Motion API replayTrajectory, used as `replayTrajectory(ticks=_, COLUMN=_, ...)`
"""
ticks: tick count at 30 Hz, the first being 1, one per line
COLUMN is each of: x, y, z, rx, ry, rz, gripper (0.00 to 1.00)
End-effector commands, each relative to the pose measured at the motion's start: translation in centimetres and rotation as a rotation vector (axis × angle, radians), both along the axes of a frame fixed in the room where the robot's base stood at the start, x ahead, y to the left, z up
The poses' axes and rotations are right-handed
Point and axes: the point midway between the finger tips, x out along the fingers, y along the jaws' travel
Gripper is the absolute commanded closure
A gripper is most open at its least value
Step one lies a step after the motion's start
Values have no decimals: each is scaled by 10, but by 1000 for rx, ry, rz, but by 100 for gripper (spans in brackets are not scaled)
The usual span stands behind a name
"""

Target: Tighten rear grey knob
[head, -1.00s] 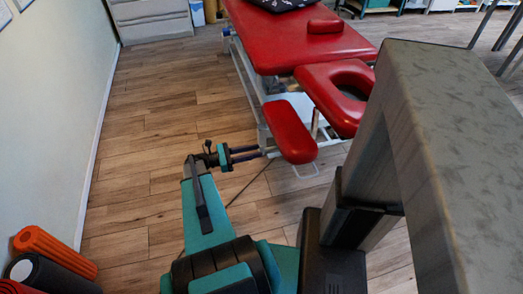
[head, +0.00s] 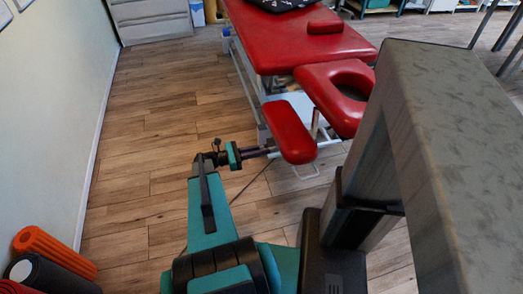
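A red massage table (head: 300,40) stands at the top centre, with a face-hole headrest (head: 338,90) and a red armrest pad (head: 288,132) at its near end. I cannot make out a grey knob; the area under the armrest and headrest is small and partly hidden. My gripper (head: 262,152) points right, with its fingers at the left side of the armrest pad, close to the frame under it. Whether the fingers touch anything, or are open or shut, is too small to tell.
A white wall (head: 50,110) runs along the left. An orange foam roller (head: 55,252) and a dark roller (head: 45,274) lie at bottom left. A grey drawer cabinet (head: 150,20) stands at the back. The wooden floor (head: 150,130) left of the table is clear.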

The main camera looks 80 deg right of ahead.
Motion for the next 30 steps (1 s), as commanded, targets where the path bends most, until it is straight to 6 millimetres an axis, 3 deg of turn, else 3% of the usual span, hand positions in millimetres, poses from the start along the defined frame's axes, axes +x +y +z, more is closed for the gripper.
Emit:
replayTrajectory(ticks=14, x=0, y=1, z=-1, rx=-79, ry=-37, rz=0, gripper=100)
replayTrajectory(ticks=30, x=-1, y=3, z=-3, rx=-470, ry=-219, rz=0, gripper=100)
